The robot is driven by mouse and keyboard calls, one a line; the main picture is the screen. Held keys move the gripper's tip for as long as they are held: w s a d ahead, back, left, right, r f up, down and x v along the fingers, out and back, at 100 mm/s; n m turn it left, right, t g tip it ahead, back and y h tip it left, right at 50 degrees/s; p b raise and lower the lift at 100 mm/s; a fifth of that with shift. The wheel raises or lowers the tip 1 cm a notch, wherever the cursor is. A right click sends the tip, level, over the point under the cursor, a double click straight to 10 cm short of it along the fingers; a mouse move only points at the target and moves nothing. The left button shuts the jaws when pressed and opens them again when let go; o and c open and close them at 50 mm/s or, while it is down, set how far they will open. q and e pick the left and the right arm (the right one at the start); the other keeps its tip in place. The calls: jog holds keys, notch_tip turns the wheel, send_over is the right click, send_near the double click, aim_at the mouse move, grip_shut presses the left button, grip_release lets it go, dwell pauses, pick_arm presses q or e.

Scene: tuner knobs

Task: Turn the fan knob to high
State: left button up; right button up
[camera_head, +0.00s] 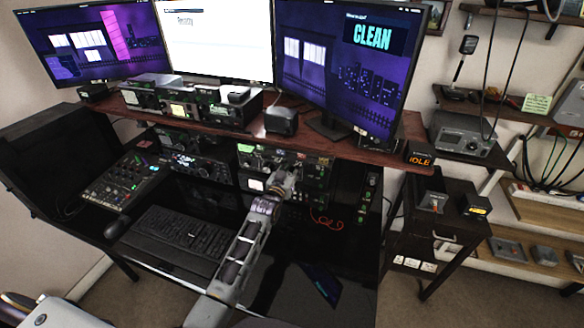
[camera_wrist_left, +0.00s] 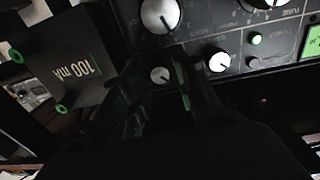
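My left arm reaches up the middle of the head view to the equipment rack under the shelf. Its gripper (camera_head: 284,182) is at the rack's front panel (camera_head: 262,160). In the left wrist view the dark fingers (camera_wrist_left: 158,82) are apart, with a small silver knob (camera_wrist_left: 160,75) showing between their tips. No contact with it is visible. A large silver knob (camera_wrist_left: 160,14) is above, and a white-topped knob (camera_wrist_left: 219,62) is to the right. I cannot read a fan label, so I cannot tell which knob is the fan's. My right gripper is not in view.
A black box marked "100 mA" (camera_wrist_left: 85,68) is close left of the fingers in the wrist view. The wooden shelf (camera_head: 345,150) overhangs the rack.

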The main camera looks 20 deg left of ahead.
pick_arm(q)
grip_shut()
jog(key=shift+m, duration=0.4)
jog(key=m+p, duration=0.2)
jog(key=m, duration=1.2)
jog(key=shift+m+y, duration=0.3)
jog(key=shift+m, duration=0.1)
dwell(0.3)
